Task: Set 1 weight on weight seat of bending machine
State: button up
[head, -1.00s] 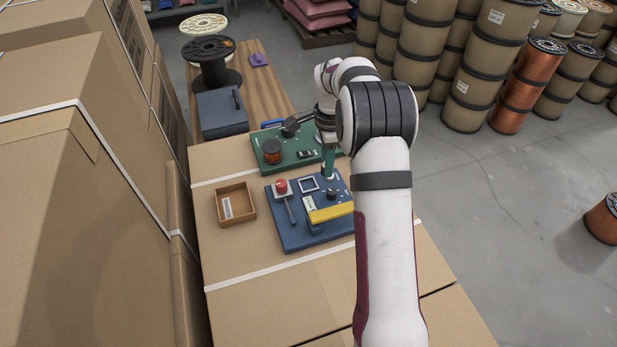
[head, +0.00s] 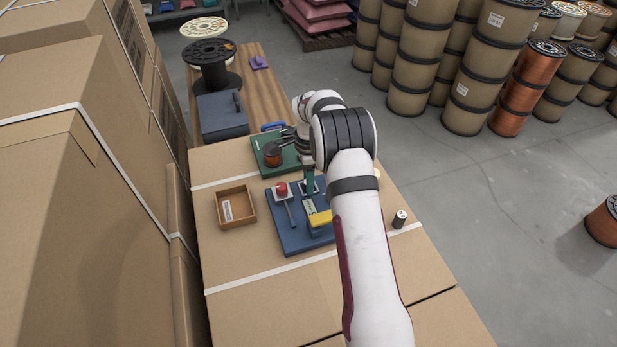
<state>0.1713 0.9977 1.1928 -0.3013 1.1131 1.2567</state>
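The bending machine appears to be the blue board (head: 292,238), with a red knob (head: 281,188), a yellow bar (head: 320,218) and a small pale square frame (head: 318,184). I cannot tell for sure which part is the weight seat. My gripper (head: 308,188) points down over the back part of this board, in front of the square frame. It is small and partly hidden by my arm, so I cannot see whether it is open or holds anything. A small metal cylinder with a dark top (head: 399,219) stands right of the board and may be a weight.
A green board (head: 262,158) with a copper spool (head: 272,154) lies behind the blue one. An open brown tray (head: 249,219) holding a labelled piece is at left. Tall cartons (head: 60,220) stand further left. The carton top in front is clear.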

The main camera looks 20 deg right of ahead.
jog(key=shift+o, duration=1.1)
notch_tip(320, 180, up, 13)
jog(key=s+a+r+n, duration=0.5)
jog(key=s+r, duration=0.3)
jog(key=s, duration=0.2)
jog(key=s+a+f+n, duration=0.1)
jog(key=s+a+n, duration=0.1)
jog(key=s, duration=0.7)
jog(key=s+a+n+y, duration=0.1)
jog(key=s+a+n, duration=0.2)
jog(key=s, duration=0.6)
jog(key=s+a+f+n, duration=0.1)
jog(key=s+n, duration=0.3)
jog(key=s, duration=0.5)
jog(key=shift+s+a+f+y, duration=0.3)
jog(key=shift+s+a+y, duration=0.1)
jog(key=shift+a, duration=0.25)
